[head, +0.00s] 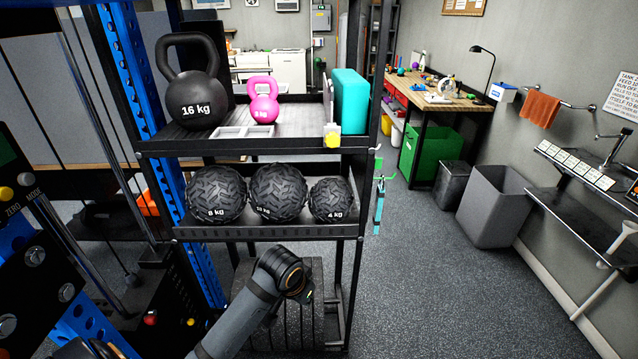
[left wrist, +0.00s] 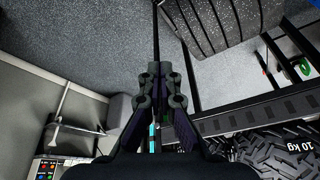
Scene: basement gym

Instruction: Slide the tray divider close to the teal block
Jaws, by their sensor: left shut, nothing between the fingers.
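The teal block (head: 350,101) stands upright at the right end of the black upper shelf tray (head: 180,146). The tray divider (head: 328,98) is a thin upright panel just left of the block, seen nearly edge-on. Its yellow tab (head: 332,135) is at the tray's front edge. I cannot tell whether divider and block touch. My left gripper (left wrist: 160,72) is shut and empty in the left wrist view. In the head view, my left arm shows low in front of the rack, below the tray, and its fingers are hidden. My right gripper is not in view.
A black 16 kg kettlebell (head: 192,85) and a pink kettlebell (head: 263,101) stand on the tray. Textured balls (head: 278,193) fill the shelf below. Resistance bands (head: 379,195) hang on the rack's right side. Open floor (head: 430,280) lies to the right.

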